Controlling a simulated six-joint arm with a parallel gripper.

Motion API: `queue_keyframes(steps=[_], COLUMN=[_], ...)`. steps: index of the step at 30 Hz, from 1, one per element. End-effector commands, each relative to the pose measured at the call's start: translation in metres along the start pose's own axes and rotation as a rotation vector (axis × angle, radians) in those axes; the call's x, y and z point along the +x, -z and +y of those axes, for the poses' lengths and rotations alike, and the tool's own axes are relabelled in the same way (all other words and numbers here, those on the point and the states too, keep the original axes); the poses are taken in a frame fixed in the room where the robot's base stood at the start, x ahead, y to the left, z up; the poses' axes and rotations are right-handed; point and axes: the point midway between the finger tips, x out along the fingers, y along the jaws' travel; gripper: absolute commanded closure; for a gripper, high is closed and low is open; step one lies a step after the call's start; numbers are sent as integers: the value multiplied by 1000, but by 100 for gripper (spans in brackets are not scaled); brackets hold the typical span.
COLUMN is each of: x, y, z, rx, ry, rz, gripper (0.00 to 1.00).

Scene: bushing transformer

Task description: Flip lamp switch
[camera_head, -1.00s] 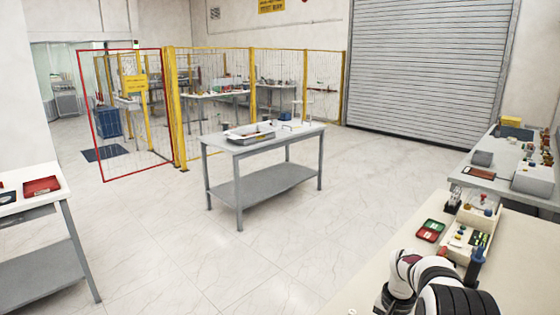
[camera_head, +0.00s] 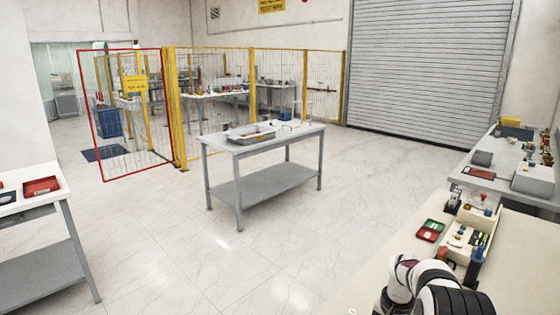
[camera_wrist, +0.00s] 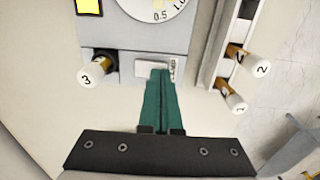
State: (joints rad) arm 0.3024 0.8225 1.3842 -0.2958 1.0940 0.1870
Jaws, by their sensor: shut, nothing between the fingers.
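In the wrist view, my gripper (camera_wrist: 160,74) is shut and empty, its green fingers pressed together. The fingertips are at the lower edge of a light grey instrument panel (camera_wrist: 120,38). They overlap a pale rectangular piece (camera_wrist: 150,67) with small lettering at its right end. This piece may be the lamp switch, but I cannot tell for sure. I cannot tell whether the fingertips touch it. A round white dial (camera_wrist: 160,10) is above, and a yellow square (camera_wrist: 89,6) is at upper left. In the head view my gripper is hidden behind my arm.
A white-capped terminal marked 3 (camera_wrist: 92,76) is left of the fingers. Terminals marked 2 (camera_wrist: 257,66) and 1 (camera_wrist: 236,101) stand out at the right. In the head view, a red and green tray (camera_head: 431,230) and a beige component box (camera_head: 466,240) sit on the bench.

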Motion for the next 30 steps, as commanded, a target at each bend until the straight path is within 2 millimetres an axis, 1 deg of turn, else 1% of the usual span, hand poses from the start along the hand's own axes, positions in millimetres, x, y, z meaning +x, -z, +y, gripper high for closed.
queue_keyframes(steps=[14, 17, 30], x=[5, -4, -54], y=[0, 0, 0], z=[0, 0, 0], rx=[0, -1, 0], ry=[0, 0, 0], rz=[0, 1, 2], gripper=[100, 100, 100])
